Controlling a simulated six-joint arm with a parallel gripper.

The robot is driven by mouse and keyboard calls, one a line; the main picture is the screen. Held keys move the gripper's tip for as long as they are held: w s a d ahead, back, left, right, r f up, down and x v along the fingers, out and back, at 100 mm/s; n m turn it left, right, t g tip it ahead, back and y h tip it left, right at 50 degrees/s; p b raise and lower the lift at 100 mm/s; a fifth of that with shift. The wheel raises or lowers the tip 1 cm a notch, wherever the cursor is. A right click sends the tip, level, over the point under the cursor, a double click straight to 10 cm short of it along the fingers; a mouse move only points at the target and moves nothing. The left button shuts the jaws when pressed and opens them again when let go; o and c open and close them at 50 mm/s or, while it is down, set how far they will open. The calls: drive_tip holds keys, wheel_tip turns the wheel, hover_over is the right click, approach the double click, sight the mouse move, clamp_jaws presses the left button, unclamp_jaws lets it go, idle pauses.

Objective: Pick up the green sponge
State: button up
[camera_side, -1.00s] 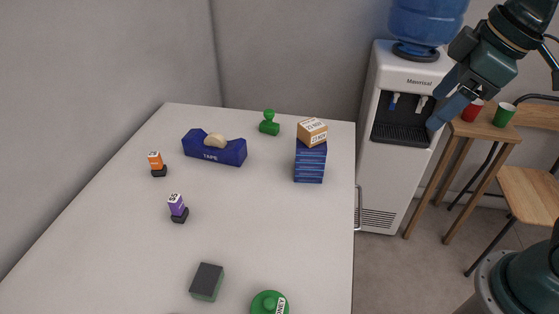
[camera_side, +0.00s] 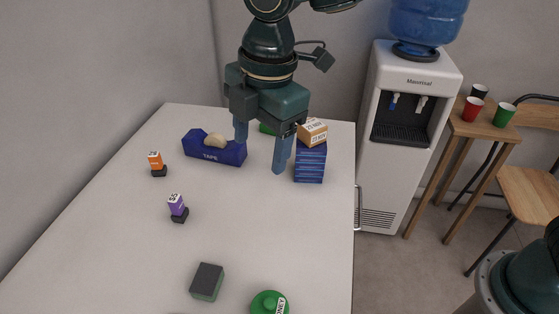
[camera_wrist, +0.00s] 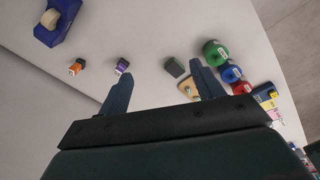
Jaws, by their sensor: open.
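The green sponge (camera_side: 207,282) is a small block with a dark grey top and green sides. It lies on the white counter near the front in the side view. In the wrist view the sponge (camera_wrist: 174,68) shows between the fingertips, farther off, close to the right finger in the picture. My gripper (camera_side: 260,154) is open and empty, pointing down above the back of the counter, well behind the sponge and apart from it.
A blue tape dispenser (camera_side: 214,150) stands left of my gripper. Blue boxes with a cardboard box (camera_side: 312,133) on top stand close on its right. A purple stamp (camera_side: 177,208), an orange one (camera_side: 156,164) and a green round container (camera_side: 269,303) stand apart. The counter's middle is clear.

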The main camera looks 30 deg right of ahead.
drive_tip(key=s+a+f+n, duration=0.1)
drive_tip(key=a+f+n, duration=0.2)
drive_tip(key=a, duration=0.4)
drive_tip(key=s+a+f+n+g, duration=0.1)
drive_tip(key=a+f+n, duration=0.2)
drive_tip(key=a+f, duration=0.3)
drive_tip(key=shift+s+a+f+n+h, duration=0.15)
drive_tip(key=shift+a+n+h, duration=0.25)
drive_tip(key=shift+a, duration=0.1)
drive_tip(key=shift+f, duration=0.1)
hover_over(206, 279)
drive_tip(key=shift+f, duration=4.15)
drive_tip(key=shift+f, duration=0.1)
drive_tip(key=shift+f, duration=2.55)
drive_tip(key=c, duration=1)
